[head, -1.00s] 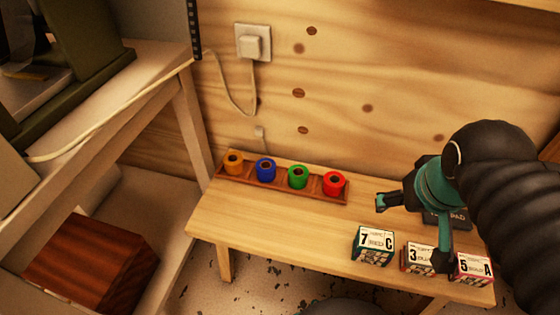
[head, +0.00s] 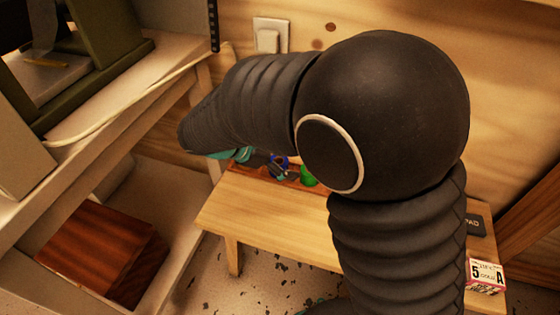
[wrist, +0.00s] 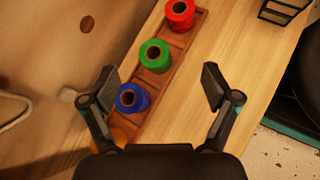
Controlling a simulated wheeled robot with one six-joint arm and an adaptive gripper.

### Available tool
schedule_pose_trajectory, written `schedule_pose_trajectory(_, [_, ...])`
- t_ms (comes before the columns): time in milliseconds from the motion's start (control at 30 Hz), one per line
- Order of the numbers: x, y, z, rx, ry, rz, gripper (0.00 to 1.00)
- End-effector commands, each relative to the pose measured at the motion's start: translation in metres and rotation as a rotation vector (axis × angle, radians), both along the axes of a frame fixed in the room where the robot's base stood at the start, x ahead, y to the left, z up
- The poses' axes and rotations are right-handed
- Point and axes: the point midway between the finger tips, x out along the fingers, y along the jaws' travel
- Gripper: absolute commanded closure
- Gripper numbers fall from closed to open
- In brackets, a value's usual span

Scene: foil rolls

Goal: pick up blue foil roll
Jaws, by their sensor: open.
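The blue foil roll (wrist: 133,98) stands upright in a wooden tray (wrist: 188,44) on the bench. In the wrist view it lies between my gripper's (wrist: 160,80) two spread fingers, closer to the left finger. My gripper is open and empty. In the head view my arm hides much of the scene; only part of the blue roll (head: 281,162) shows, with a gripper part in front of it. I cannot tell the height gap between fingers and roll.
The green roll (wrist: 155,56) and red roll (wrist: 180,14) stand farther along the tray. An orange roll (wrist: 112,133) is partly hidden under my gripper. The wooden wall (wrist: 60,45) is close on the left. A box marked 5 A (head: 486,275) sits at the bench's right end.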

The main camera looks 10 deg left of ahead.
Motion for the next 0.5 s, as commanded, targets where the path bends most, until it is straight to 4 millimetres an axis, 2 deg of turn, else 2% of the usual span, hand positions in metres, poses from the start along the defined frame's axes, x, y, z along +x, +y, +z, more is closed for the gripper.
schedule_pose_trajectory(33, [-0.003,0.024,-0.012,-0.064,0.006,0.074,0.12])
schedule_pose_trajectory(200, [-0.015,0.084,-0.035,-0.238,0.000,0.262,0.12])
schedule_pose_trajectory(333, [-0.023,0.110,-0.046,-0.315,-0.010,0.344,0.12])
schedule_pose_trajectory(400, [-0.025,0.117,-0.050,-0.337,-0.013,0.368,0.12])
schedule_pose_trajectory(500, [-0.022,0.117,-0.054,-0.351,-0.014,0.380,0.12])
